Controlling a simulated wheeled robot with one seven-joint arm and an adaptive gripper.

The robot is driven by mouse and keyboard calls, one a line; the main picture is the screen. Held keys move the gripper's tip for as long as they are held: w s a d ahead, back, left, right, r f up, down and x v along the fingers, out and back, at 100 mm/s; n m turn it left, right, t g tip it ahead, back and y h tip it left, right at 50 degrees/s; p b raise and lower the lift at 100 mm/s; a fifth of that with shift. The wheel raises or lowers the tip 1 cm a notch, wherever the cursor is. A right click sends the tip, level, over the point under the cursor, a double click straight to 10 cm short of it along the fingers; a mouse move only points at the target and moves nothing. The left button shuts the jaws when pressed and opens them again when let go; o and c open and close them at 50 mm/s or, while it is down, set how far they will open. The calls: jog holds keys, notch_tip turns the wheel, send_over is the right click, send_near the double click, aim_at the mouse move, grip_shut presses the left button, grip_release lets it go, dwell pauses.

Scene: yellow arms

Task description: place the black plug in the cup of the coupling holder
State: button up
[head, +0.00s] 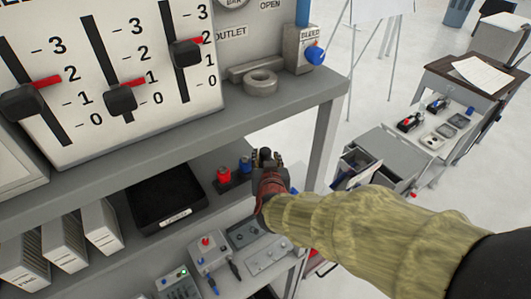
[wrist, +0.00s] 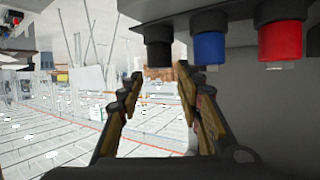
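The black plug (wrist: 158,48) is in the wrist view, in a row beside the blue plug (wrist: 208,46) and the red plug (wrist: 280,40); that view looks upside down. My gripper (wrist: 159,72) is open, with its fingertips to either side of the black plug's end and gaps showing. In the head view my gripper (head: 266,160) is at the right end of the rack on the lower shelf, and the black plug is hard to tell from the dark fingers. A grey round cup (head: 261,84), seemingly the coupling holder's, sits on the upper shelf.
The upper shelf (head: 285,105) overhangs the rack. A black tray (head: 165,198) lies left of the red plug (head: 223,174). The bleed block (head: 300,50) with a blue knob stands right of the cup. Small control boxes (head: 208,252) are below. A shelf post (head: 322,145) stands at right.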

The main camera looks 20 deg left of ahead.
jog(key=v, duration=0.6)
dwell(0.4)
